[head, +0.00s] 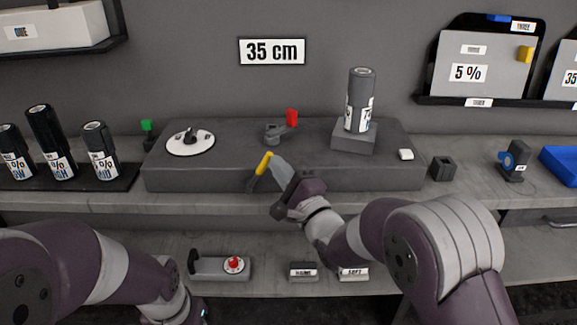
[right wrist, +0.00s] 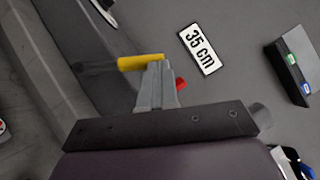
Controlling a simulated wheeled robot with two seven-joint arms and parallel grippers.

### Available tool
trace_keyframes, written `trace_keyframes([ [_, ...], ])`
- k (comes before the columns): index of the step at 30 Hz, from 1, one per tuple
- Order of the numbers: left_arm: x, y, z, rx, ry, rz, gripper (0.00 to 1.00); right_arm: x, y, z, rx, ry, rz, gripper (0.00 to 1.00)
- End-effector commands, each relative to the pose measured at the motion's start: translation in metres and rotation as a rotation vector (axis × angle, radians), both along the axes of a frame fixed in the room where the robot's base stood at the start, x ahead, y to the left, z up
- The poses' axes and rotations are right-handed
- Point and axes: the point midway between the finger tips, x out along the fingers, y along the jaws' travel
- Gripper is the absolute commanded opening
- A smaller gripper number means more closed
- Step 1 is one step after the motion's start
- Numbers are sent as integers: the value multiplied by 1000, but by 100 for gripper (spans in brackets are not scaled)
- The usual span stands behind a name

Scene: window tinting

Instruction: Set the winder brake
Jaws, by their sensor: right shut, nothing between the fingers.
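A long dark grey winder block (head: 230,177) stands on the bench. A yellow-handled lever (head: 263,163) is on its front face, tilted up to the right. A red-tipped lever (head: 291,117) on a grey pivot stands on top. Which lever is the brake is not labelled. My right gripper (head: 276,163) is shut and empty, its fingertips right beside the yellow handle. In the right wrist view the yellow handle (right wrist: 141,62) lies across or just past the fingertips; I cannot tell whether they touch. My left arm shows at lower left, with its gripper out of view.
A labelled film roll (head: 359,100) stands on a raised pedestal at the block's right. A white disc (head: 190,141) with a dark knob is at its left. Several dark cans stand on a mat (head: 128,178). A device with a red knob (head: 233,264) sits on the lower shelf.

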Motion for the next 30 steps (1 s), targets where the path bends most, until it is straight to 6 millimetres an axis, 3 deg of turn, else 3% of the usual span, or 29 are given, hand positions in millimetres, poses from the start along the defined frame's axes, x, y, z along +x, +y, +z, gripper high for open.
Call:
trace_keyframes([
  [1,0,0,13,0,0,0,47,1,2,12,-34,-1,-4,0],
  [9,0,0,32,0,0,0,47,1,19,20,-229,-2,-5,0],
  [30,0,0,39,0,0,0,47,1,34,23,-245,-2,-7,0],
])
